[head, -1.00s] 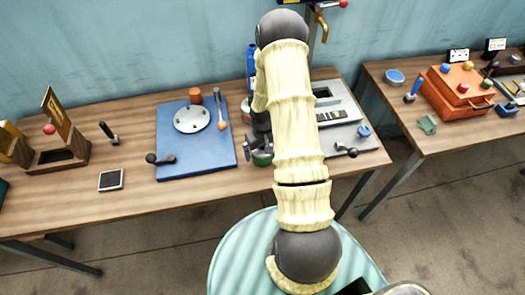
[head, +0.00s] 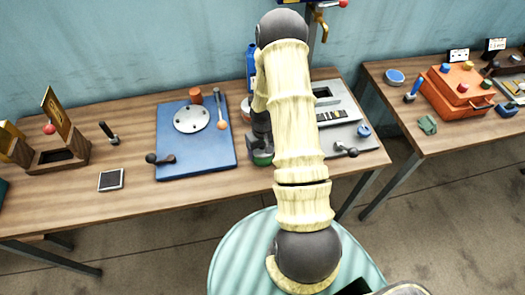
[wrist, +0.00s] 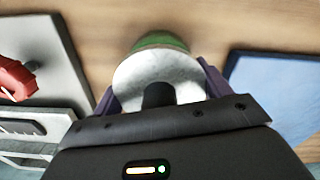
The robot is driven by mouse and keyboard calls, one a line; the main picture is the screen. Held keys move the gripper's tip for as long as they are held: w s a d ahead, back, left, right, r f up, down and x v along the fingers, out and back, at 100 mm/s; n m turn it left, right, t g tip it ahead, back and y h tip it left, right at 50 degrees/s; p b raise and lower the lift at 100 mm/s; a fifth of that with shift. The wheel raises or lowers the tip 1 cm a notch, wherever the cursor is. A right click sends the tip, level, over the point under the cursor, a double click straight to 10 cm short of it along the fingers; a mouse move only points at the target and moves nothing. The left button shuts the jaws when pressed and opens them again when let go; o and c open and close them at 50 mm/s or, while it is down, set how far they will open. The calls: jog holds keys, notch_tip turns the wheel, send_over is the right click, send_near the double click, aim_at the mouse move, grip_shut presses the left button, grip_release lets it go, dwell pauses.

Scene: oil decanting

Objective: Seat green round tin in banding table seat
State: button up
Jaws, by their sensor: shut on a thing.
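The green round tin (head: 262,159) is at the front of the wooden table, between the blue board and the grey device. My gripper (head: 261,143) is above it and shut on it. In the wrist view the tin (wrist: 160,42) shows a green side and a pale top, with purple fingers on both sides. I cannot tell whether it still touches the table. The blue board (head: 205,160) carries a white round plate with holes (head: 191,119), which may be the banding table seat. My arm hides part of the table behind the tin.
A black-knobbed lever (head: 160,158) lies at the board's left edge. An orange cup (head: 195,95) and a spoon-like tool (head: 221,112) are by the plate. The grey device (head: 345,115) stands right of my arm.

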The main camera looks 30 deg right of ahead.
jog(key=shift+r, duration=0.1)
notch_tip(320, 180, up, 10)
jog(key=shift+f+b, duration=0.1)
jog(key=shift+b, duration=1.05)
